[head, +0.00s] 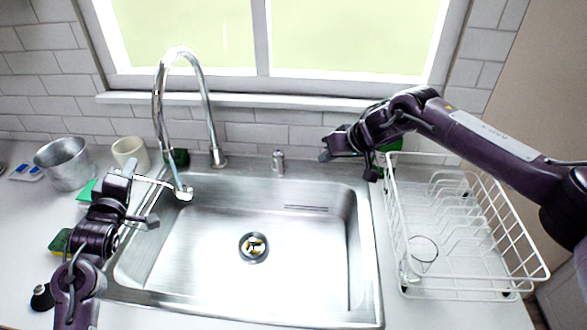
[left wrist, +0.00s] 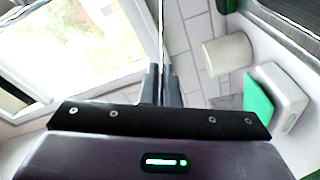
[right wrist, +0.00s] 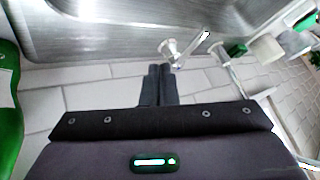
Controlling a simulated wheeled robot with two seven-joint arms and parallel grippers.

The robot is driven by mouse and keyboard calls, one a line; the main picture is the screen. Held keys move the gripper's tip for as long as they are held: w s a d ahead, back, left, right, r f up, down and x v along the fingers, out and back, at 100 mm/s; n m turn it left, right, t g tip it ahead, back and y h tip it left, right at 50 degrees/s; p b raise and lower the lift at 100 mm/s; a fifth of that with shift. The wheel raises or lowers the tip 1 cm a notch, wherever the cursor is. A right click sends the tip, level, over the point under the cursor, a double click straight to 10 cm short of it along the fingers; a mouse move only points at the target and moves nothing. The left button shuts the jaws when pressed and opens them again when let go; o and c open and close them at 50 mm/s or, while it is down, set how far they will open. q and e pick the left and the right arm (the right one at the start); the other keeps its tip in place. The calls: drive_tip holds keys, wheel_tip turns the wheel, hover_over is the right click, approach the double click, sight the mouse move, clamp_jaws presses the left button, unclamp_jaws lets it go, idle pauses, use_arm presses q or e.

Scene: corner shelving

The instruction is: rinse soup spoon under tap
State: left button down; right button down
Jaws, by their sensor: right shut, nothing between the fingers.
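My left gripper (head: 128,180) is at the sink's left edge, shut on the handle of the soup spoon (head: 184,194). The spoon points right, its bowl over the left part of the sink basin (head: 205,235). In the left wrist view the handle (left wrist: 162,30) shows as a thin line between the closed fingers (left wrist: 160,85). The tall chrome tap (head: 205,95) arches above the spoon; a bluish stream appears to reach its bowl. My right gripper (head: 347,150) is shut and empty behind the sink's right back corner; its fingers also show in the right wrist view (right wrist: 158,85).
A short chrome fitting (head: 278,161) stands behind the sink. A white dish rack (head: 510,245) with a clear glass (head: 422,255) is at right. A metal pot (head: 65,165), a cream cup (head: 130,153) and a sponge (head: 60,241) are at left. A green object (head: 390,145) is behind my right gripper.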

sight(280, 164)
drive_tip(key=w+a+f+m, duration=0.1)
drive_tip(key=w+a+f, duration=0.1)
drive_tip(key=a+f, duration=0.4)
drive_tip(key=a, duration=0.2)
drive_tip(key=shift+a+m+g, duration=0.3)
drive_tip(key=shift+m+g, duration=0.1)
drive_tip(key=shift+a, duration=0.1)
drive_tip(key=shift+s+a+m+t+h, duration=0.2)
drive_tip(key=shift+a+m+t, duration=0.15)
drive_tip(key=shift+a+m, duration=0.25)
drive_tip(key=shift+s+a+m+t+h, duration=0.2)
drive_tip(key=shift+a+m+t, duration=0.2)
drive_tip(key=shift+m, duration=0.3)
